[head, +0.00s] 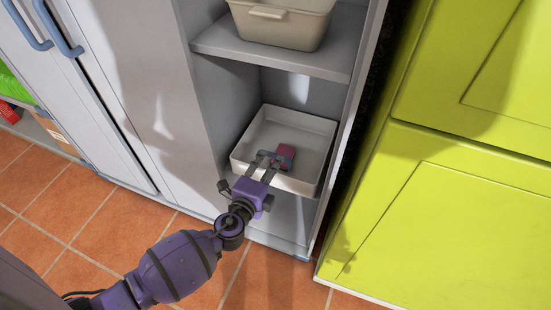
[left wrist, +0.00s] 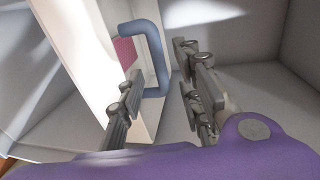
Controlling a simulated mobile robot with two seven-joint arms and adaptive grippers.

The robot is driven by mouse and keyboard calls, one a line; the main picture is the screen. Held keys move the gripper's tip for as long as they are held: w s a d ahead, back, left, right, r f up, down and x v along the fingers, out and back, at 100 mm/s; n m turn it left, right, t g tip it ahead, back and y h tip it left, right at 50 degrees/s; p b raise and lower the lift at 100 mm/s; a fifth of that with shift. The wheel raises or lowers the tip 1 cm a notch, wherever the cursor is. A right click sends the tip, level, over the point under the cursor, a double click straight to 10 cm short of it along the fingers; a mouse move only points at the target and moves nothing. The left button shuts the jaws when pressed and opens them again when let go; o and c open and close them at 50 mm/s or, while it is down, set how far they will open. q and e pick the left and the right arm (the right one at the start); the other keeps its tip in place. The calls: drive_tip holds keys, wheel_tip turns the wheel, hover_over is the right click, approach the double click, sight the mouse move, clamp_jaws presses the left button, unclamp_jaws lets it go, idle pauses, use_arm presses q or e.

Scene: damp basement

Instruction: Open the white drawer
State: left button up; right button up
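The white drawer (head: 254,133) is an open-topped white box in the lower compartment of the grey cabinet. A dark pink block (head: 285,153) lies inside it, and it also shows in the left wrist view (left wrist: 127,52). The drawer's blue handle (left wrist: 157,60) shows in the left wrist view; in the head view my gripper hides it. My left gripper (head: 267,160) is at the drawer's front, with its fingers apart. In the left wrist view the handle appears between or just beyond the fingers; contact cannot be told. My right gripper is out of view.
A beige bin (head: 285,28) stands on the shelf (head: 275,56) above the drawer. The cabinet's side walls flank the compartment. A yellow-green cabinet (head: 440,210) stands close on the right. Closed grey doors (head: 75,85) with blue handles are on the left. Tiled floor (head: 265,280) is clear in front.

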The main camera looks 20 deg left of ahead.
sight(275, 155)
use_arm(q)
drive_tip(key=shift+w+f+b, duration=0.1)
drive_tip(key=shift+w+f, duration=0.1)
drive_tip(key=shift+w, duration=0.7)
drive_tip(key=shift+w+f+b, duration=0.1)
drive_tip(key=shift+w+f, duration=0.05)
drive_tip(key=shift+w, duration=0.75)
drive_tip(key=shift+w+f+b, duration=0.1)
drive_tip(key=shift+w+f, duration=0.1)
drive_tip(key=shift+w, duration=0.7)
clamp_jaws()
